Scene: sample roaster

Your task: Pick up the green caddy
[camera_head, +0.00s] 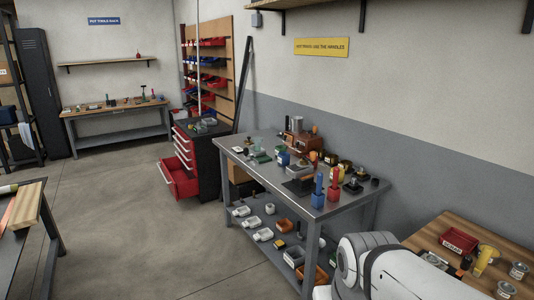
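A small green item (262,157) sits on the left part of the grey metal workbench (229,148), among other small things. It may be the green caddy, but it is too small here to tell its shape. My gripper is not in view. Only a white part of my arm shows at the bottom right, in front of the bench's near end.
Blue (318,190) and red (335,186) upright items stand at the bench's near edge. The lower shelf holds white and orange trays (285,225). A red drawer (180,183) stands open from the tool cabinet. A wooden table (420,240) is at right. The middle floor is clear.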

